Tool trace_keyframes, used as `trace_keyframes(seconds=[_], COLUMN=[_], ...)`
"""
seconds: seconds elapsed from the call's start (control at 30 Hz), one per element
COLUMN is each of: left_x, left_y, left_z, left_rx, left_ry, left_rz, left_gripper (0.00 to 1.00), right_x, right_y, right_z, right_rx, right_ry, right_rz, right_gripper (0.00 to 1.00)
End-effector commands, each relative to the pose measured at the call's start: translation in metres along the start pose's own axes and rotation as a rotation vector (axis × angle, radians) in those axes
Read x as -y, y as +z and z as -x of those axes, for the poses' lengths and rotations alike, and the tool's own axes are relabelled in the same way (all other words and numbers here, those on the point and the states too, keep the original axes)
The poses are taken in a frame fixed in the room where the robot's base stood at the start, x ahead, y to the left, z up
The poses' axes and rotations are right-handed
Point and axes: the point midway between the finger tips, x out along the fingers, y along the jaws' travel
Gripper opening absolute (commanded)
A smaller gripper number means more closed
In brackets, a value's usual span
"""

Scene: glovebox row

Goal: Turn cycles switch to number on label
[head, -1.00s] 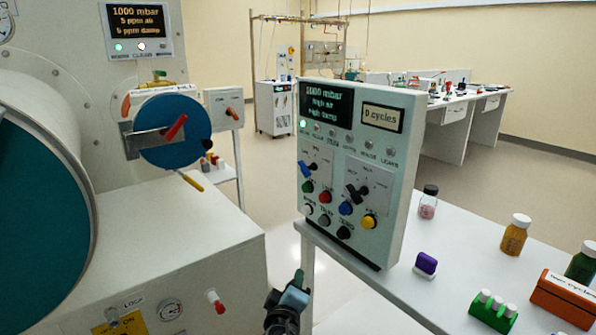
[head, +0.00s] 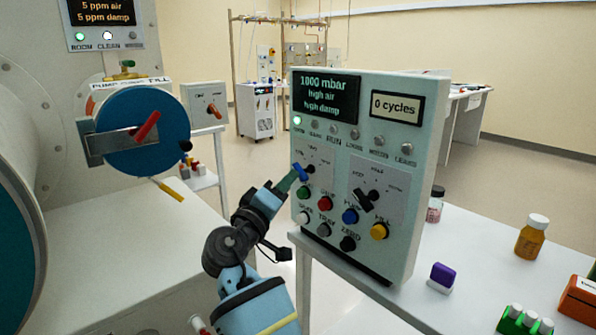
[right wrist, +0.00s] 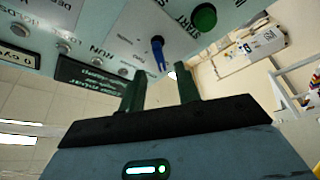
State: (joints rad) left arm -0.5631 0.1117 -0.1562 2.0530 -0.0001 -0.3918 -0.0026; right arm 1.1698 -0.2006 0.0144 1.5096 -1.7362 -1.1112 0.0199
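The control box (head: 353,250) stands on the white bench and its display reads "0 cycles" (head: 397,106). A blue-handled switch (head: 302,173) is on the left of its face, and a black-handled switch (head: 367,200) is to the right. The markings around them are too small to read surely. My right gripper (head: 287,184) is just left of the blue switch. In the right wrist view the gripper (right wrist: 160,90) is open and empty, with the blue switch (right wrist: 158,52) a little beyond its fingertips. My left gripper is out of view.
An orange box (head: 580,300) with a cut-off white label is at the right edge. A purple-topped block (head: 442,276), a green rack (head: 520,321) and an orange bottle (head: 531,236) stand on the bench. The glovebox door (head: 140,135) is at left.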

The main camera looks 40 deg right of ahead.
Motion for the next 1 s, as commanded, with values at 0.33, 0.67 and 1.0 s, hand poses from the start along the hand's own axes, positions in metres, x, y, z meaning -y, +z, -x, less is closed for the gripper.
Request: trace_keyframes(seconds=[0.33, 0.67, 1.0], left_x=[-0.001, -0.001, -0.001], left_y=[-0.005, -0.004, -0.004], left_z=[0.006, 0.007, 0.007], left_rx=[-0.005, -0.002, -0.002], left_ry=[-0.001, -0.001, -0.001], left_rz=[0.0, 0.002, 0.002], left_gripper=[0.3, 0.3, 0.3], right_x=[-0.001, 0.0, 0.0], right_y=[0.0, 0.0, 0.0], right_z=[-0.048, -0.057, -0.056], right_rx=[0.001, 0.0, 0.0], right_ry=[0.001, 0.0, 0.0], right_rz=[0.0, 0.0, 0.0], right_gripper=[0.33, 0.33, 0.0])
